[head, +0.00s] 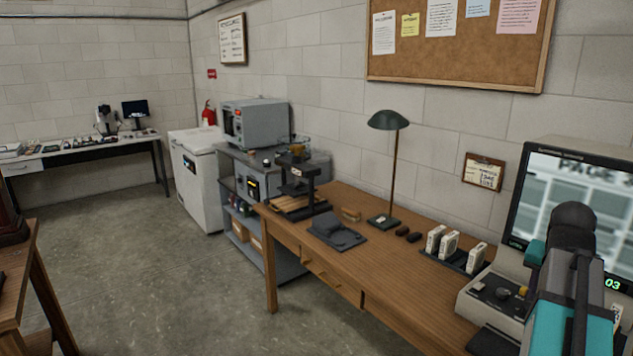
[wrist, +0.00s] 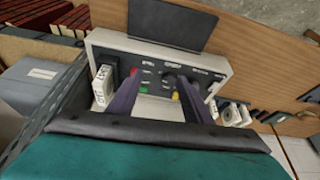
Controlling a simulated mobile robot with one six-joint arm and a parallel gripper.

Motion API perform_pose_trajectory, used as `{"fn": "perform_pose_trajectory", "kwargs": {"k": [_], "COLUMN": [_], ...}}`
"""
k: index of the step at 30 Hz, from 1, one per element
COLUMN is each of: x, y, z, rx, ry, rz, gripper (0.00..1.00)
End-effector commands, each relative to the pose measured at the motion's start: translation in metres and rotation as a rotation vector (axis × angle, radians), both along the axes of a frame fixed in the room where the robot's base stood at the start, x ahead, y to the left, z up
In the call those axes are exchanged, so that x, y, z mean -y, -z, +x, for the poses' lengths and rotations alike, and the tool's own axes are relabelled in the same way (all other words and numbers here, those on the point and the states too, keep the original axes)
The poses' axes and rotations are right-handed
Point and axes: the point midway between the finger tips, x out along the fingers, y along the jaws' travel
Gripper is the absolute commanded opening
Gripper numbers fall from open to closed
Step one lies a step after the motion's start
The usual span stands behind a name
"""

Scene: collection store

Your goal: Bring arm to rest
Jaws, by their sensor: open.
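My arm (head: 570,290), teal and dark grey, rises at the right edge of the head view, in front of a beige reader with a lit screen (head: 574,200). I cannot make out its fingers there. In the wrist view my gripper (wrist: 157,86) shows two dark, purplish fingers standing apart with nothing between them. They point toward the light grey control panel (wrist: 155,75) with coloured buttons and knobs. I cannot tell how far the fingertips are from the panel. The teal wrist body fills the bottom of that view.
The wooden bench (head: 345,262) holds a desk lamp (head: 388,121), several white boxes (head: 448,243) in a dark rack, a grey device (head: 336,231) and a black stand (head: 300,180). A wooden table (head: 15,290) stands at left. Open floor (head: 150,270) lies between.

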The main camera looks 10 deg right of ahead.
Motion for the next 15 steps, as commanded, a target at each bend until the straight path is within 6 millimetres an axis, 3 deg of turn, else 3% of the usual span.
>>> {"fn": "perform_pose_trajectory", "kwargs": {"k": [5,15], "x": [-0.009,-0.034], "y": [0.001,0.032], "z": [0.008,0.029], "rx": [-0.002,-0.040], "ry": [-0.019,-0.070], "rz": [0.001,0.033], "gripper": [0.45,0.45]}}
